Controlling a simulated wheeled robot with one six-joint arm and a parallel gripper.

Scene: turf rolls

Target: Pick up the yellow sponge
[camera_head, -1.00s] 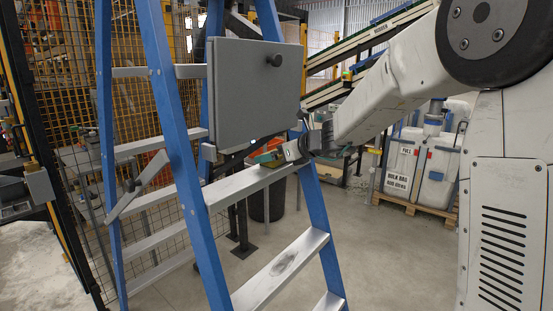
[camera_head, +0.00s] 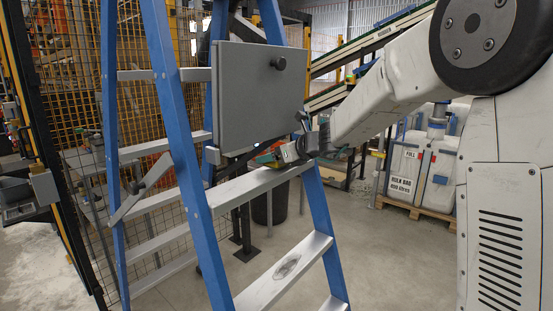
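I cannot make out a yellow sponge for sure. A small green and orange patch (camera_head: 268,155) shows just left of my gripper, above a step of the blue ladder; it is too small to name. My gripper (camera_head: 284,156) is at that step (camera_head: 250,185), behind the ladder's right side and below the grey box. It is small and partly covered by my own wrist, so its fingers are unclear. I cannot tell whether it is open or shut, or whether it touches anything.
The blue ladder (camera_head: 183,150) stands close in front. A grey box (camera_head: 258,95) hangs on its upper part. A mesh fence (camera_head: 75,110) is at the left and a conveyor (camera_head: 375,38) behind. White bags (camera_head: 420,170) stand on a pallet at right.

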